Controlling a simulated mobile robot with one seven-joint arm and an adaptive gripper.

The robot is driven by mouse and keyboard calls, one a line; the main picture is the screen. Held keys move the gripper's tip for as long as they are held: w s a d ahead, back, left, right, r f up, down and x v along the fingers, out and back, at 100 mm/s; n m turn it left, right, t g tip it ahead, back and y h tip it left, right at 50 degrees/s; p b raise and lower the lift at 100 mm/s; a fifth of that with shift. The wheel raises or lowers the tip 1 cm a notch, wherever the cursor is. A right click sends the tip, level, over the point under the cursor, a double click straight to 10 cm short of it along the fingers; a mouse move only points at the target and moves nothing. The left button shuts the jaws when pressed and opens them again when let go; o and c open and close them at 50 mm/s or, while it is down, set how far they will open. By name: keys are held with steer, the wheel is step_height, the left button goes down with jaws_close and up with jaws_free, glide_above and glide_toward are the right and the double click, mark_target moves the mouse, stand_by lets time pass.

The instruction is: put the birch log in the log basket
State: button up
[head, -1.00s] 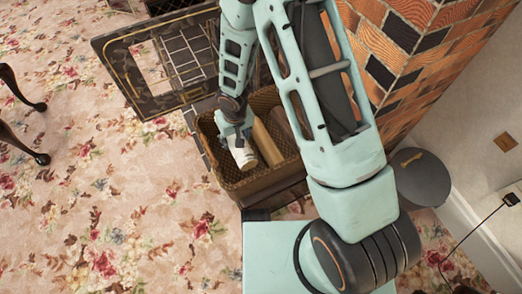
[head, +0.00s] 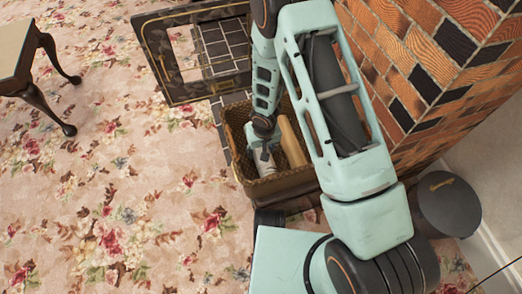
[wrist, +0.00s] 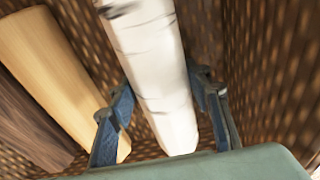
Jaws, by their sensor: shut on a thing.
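The birch log (head: 265,163) is white with dark marks, and it is inside the log basket (head: 277,187), a brown woven wicker box. My gripper (head: 263,146) reaches down into the basket and is shut on the birch log. In the wrist view my two blue fingers (wrist: 165,98) press on both sides of the birch log (wrist: 150,65), with woven basket wall (wrist: 262,70) around it. Whether the log touches the basket floor cannot be told. My arm hides part of the basket's far right side.
A tan log (head: 291,140) lies in the basket beside the birch log; a dark brown log (wrist: 28,110) lies beyond it. A dark panel with gold trim (head: 160,62) stands behind. A brick wall (head: 440,60) and dark bin (head: 449,207) are right.

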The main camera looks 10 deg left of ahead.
steer(key=shift+f, duration=0.15)
steer(key=o, duration=1.7)
steer(key=shift+c, duration=0.2)
steer(key=r+p, duration=0.1)
steer(key=r, duration=0.3)
steer(key=s+r+p, duration=0.1)
steer(key=r, duration=0.3)
steer(key=r+p, duration=0.2)
steer(key=r, duration=0.2)
steer(key=shift+s+d+r, duration=0.1)
steer(key=shift+s+d, duration=0.2)
steer(key=shift+d, duration=0.05)
